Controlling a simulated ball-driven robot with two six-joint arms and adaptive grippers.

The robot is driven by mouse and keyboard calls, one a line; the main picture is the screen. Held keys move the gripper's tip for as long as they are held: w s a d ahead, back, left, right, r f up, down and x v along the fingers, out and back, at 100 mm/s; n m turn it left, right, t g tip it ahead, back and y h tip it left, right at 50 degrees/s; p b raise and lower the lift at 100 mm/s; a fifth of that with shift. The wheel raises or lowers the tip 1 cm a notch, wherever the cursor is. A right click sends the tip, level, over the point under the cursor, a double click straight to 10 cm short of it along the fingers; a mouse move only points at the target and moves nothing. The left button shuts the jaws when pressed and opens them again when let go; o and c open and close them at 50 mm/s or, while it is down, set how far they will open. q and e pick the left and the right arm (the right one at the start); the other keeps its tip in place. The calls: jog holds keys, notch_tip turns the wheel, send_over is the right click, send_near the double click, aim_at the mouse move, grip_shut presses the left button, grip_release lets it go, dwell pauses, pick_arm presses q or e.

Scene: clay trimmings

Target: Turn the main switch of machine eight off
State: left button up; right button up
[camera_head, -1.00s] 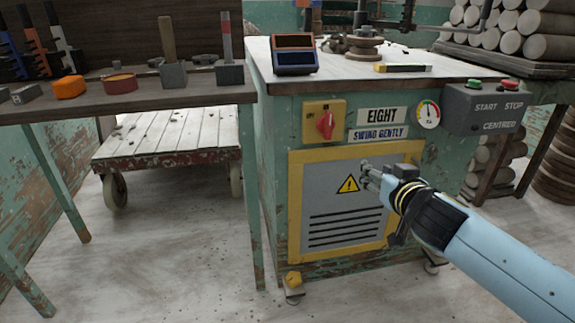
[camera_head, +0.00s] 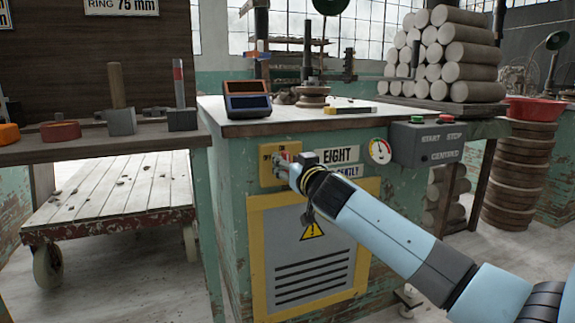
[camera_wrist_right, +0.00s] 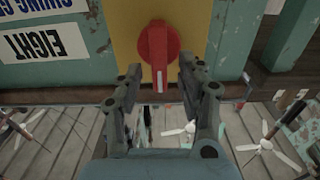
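Machine eight (camera_head: 235,215) is a green cabinet with an "EIGHT" sign (camera_head: 338,154). Its main switch is a red knob on a yellow plate (camera_head: 266,177). My right gripper (camera_head: 282,168) is in front of the plate and covers most of the knob in the head view. In the right wrist view, which shows the sign upside down, the red knob (camera_wrist_right: 158,50) lies just ahead of the open fingers (camera_wrist_right: 158,85). Its white-marked bar points down in that picture, toward the gap between them. I cannot tell whether the fingers touch it. My left gripper is not in view.
A grey start/stop box (camera_head: 430,145) and a dial gauge (camera_head: 379,151) sit right of the sign. A dark-framed box (camera_head: 247,100) stands on the machine top. A workbench (camera_head: 100,150) with tools and a cart (camera_head: 110,205) are at left.

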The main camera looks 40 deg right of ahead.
jog(key=shift+w+d, duration=0.1)
jog(key=shift+w, duration=0.25)
grip_shut()
